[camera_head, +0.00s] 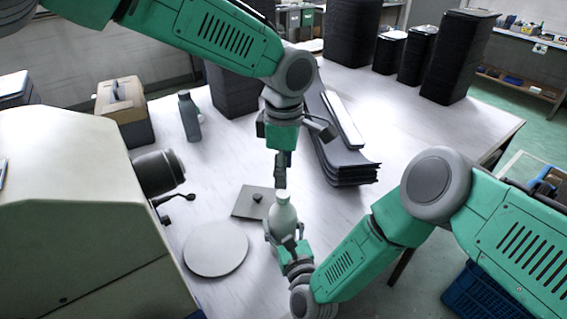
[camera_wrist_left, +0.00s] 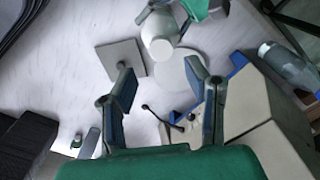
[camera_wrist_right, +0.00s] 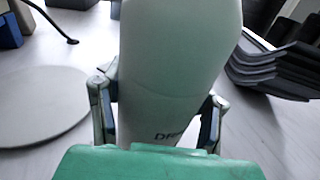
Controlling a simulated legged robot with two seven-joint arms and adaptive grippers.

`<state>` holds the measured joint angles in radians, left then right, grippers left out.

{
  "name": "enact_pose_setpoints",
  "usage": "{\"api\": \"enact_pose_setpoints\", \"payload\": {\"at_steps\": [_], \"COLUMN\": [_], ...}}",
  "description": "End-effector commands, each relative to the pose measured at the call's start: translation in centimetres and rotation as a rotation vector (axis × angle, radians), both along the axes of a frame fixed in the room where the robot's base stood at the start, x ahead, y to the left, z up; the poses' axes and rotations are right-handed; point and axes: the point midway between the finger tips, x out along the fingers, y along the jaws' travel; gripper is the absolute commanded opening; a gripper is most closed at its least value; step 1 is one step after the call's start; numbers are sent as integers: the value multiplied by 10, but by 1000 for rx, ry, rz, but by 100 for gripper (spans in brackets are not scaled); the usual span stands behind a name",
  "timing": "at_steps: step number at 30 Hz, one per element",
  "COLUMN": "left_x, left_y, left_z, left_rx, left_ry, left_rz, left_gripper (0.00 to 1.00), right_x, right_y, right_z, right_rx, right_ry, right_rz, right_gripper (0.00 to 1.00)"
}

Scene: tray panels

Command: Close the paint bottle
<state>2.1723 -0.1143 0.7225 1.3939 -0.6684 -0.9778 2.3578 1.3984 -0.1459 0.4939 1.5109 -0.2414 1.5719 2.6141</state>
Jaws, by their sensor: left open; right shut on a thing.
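The pale paint bottle (camera_head: 284,217) stands upright near the table's front. My right gripper (camera_head: 285,243) is shut around its body. In the right wrist view the bottle (camera_wrist_right: 178,60) fills the space between the fingers, with dark lettering low on it. A small dark knob-like piece, perhaps the cap (camera_head: 257,198), sits on a grey square plate (camera_head: 241,209) left of the bottle. My left gripper (camera_head: 281,168) points down above and behind the bottle. In the left wrist view its fingers (camera_wrist_left: 167,88) are apart with nothing between them. The bottle top is pale; its opening is not clear.
A grey round disc (camera_head: 215,249) lies left of the bottle. A beige machine (camera_head: 80,215) stands at the left. A grey-green bottle (camera_head: 189,117) stands farther back. Stacked dark panels (camera_head: 345,165) lie behind to the right.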

Motion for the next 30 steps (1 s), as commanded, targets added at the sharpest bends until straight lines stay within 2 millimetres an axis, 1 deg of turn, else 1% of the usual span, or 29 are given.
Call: {"api": "enact_pose_setpoints", "payload": {"at_steps": [1, 6, 12, 17, 24, 25, 26, 27, 28, 29, 30], "left_x": [-1, 0, 1, 1, 1, 1, 1, 1, 1, 1, 2], "left_y": [0, 0, 0, 0, 0, 0, 0, 0, 0, 1, 1], "left_z": [-9, -37, -60, -67, -67, -67, -67, -67, -67, -67, -67], "left_rx": [0, -1, -3, -2, -1, -1, -1, -1, -1, -1, -1], "left_ry": [5, 4, 2, -1, -1, -1, -1, -1, -1, -1, -1], "left_rz": [0, 0, 0, 1, 1, 0, 1, 0, 0, 0, 0], "left_gripper": [43, 43, 43, 43, 43, 39, 29, 15, 4, 0, 0], "right_x": [0, 0, 0, 0, 0, 0, 0, 0, 0, 0, 0], "right_y": [0, 0, 0, 0, 0, 0, 0, 0, 0, 0, 0], "right_z": [-1, -1, -1, -1, -1, -1, -1, -1, -1, -1, -1], "right_rx": [-1, -1, -1, -1, -2, -2, -1, -1, -2, -2, -2], "right_ry": [2, 2, 2, 2, 2, 2, 2, 2, 2, 2, 2], "right_rz": [0, 0, 0, 0, 0, 0, 0, 0, 0, 0, 0], "right_gripper": [0, 0, 0, 0, 0, 0, 0, 0, 0, 0, 0]}}
